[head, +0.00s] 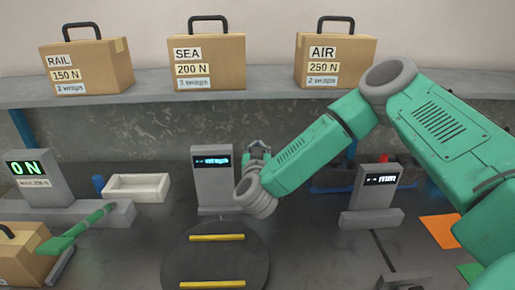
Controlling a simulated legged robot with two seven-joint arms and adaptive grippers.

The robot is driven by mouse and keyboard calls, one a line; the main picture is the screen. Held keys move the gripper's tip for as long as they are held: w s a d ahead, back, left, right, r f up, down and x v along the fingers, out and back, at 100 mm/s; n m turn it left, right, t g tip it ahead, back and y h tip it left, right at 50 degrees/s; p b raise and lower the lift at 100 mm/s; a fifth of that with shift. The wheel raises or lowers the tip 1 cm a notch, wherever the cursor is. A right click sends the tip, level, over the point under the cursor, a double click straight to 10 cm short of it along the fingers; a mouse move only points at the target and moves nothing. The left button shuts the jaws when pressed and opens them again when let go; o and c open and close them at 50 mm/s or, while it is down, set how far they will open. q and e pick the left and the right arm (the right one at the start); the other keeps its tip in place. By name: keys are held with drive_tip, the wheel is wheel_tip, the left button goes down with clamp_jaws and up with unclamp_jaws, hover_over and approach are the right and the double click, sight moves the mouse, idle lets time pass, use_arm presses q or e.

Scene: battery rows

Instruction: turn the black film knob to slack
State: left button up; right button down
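My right arm reaches in from the right, and its gripper (258,154) is near the middle, small and dark, just right of a grey post with a lit display (212,162). The wrist partly covers the gripper, so I cannot tell whether its fingers are open or shut. I cannot make out the black film knob; it may be hidden by the gripper or wrist. A dark round turntable (177,259) with two yellow strips lies in front of the post. My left gripper is not in view.
Cardboard cases marked RAIL (107,70), SEA (225,48) and AIR (358,48) stand on the back shelf. A "0 N" display (38,178), green bar (78,231) and white tray (136,187) are left. Another display post (376,189) and orange sheet (440,231) are right.

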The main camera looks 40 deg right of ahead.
drive_tip(key=shift+s+a+f, duration=0.25)
drive_tip(key=shift+a+f, duration=0.1)
drive_tip(key=c, duration=1.5)
unclamp_jaws()
drive_tip(key=shift+s+r, duration=0.1)
drive_tip(key=shift+s, duration=0.05)
drive_tip(key=o, duration=0.3)
drive_tip(key=shift+s+a+r, duration=0.2)
drive_tip(key=shift+s+r, duration=0.1)
drive_tip(key=shift+r, duration=0.05)
drive_tip(key=shift+s+a+r, duration=0.15)
drive_tip(key=shift+r, duration=0.05)
drive_tip(key=shift+w+f, duration=0.25)
drive_tip(key=shift+w, duration=0.15)
drive_tip(key=shift+s+a, duration=0.1)
drive_tip(key=shift+s, duration=0.25)
drive_tip(key=v, duration=0.5)
drive_tip(key=shift+s+d, duration=0.15)
drive_tip(key=shift+d, duration=0.1)
drive_tip(key=v, duration=0.6)
drive_tip(key=shift+a, duration=0.2)
